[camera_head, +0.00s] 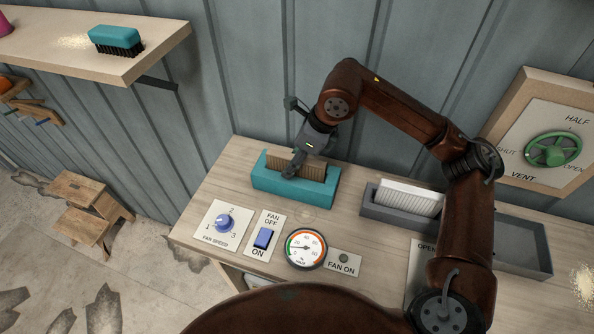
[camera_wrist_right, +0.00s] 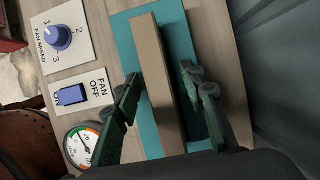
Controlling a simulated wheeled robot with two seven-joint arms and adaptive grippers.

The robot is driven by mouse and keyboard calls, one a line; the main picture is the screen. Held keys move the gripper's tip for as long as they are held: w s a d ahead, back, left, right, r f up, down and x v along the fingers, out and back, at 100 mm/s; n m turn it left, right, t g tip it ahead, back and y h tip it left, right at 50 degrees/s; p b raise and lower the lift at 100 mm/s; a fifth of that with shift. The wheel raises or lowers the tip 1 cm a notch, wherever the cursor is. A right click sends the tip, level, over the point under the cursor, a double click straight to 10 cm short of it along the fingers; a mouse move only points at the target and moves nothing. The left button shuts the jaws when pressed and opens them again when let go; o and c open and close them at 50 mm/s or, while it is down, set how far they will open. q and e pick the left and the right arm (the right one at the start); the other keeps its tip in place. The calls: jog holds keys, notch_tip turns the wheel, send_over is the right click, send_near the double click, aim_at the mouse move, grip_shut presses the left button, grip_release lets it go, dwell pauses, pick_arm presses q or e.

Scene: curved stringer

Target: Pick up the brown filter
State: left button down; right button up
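The brown filter (camera_head: 299,166) is a pleated block standing in a teal holder (camera_head: 305,190) on the wooden bench. In the right wrist view the filter (camera_wrist_right: 158,75) is a long brown bar with the teal holder (camera_wrist_right: 124,52) around it. My right gripper (camera_head: 296,166) reaches down over the filter from behind. In the wrist view its two fingers (camera_wrist_right: 160,76) are apart, one on each long side of the filter, with narrow gaps seeming to show. Contact is hard to make out. My left gripper is in neither view.
A white pleated filter (camera_head: 409,197) stands in a grey tray (camera_head: 385,215) to the right, beside an empty grey tray (camera_head: 522,248). A fan speed knob (camera_head: 224,221), blue switch (camera_head: 263,238) and gauge (camera_head: 306,248) lie in front. A green valve wheel (camera_head: 552,149) is on the wall.

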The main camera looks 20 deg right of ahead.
jog(key=shift+c, duration=0.2)
grip_shut()
dwell(0.4)
